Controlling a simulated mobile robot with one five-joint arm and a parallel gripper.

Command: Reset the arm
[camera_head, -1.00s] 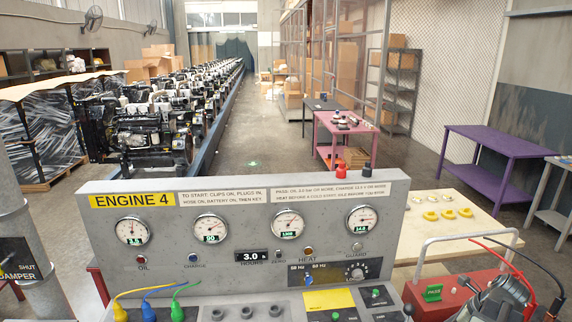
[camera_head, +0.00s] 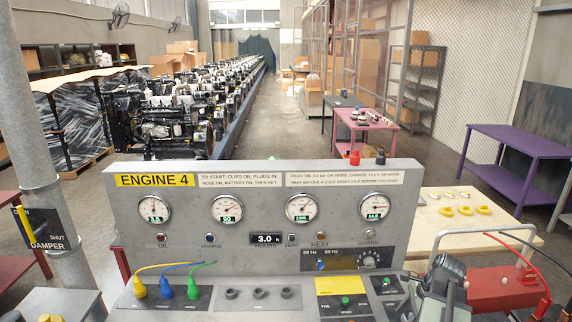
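My gripper (camera_head: 442,285) shows as a grey and dark shape at the lower right, in front of the right end of the engine test console (camera_head: 255,175). It overlaps part of a red box (camera_head: 495,287) with a grey carrying handle. I cannot make out its fingertips, or whether it holds anything. The console reads ENGINE 4 and has four round gauges along its face. Yellow, blue and green plugs (camera_head: 167,290) stand in its lower left panel, with dark empty-looking sockets to their right.
A pale bench (camera_head: 490,235) with yellow rings stands behind the red box. Red and black leads run at the far right. A damper post (camera_head: 45,150) stands at left. A purple table (camera_head: 515,145) and a pink table (camera_head: 362,122) stand behind. The aisle floor is clear.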

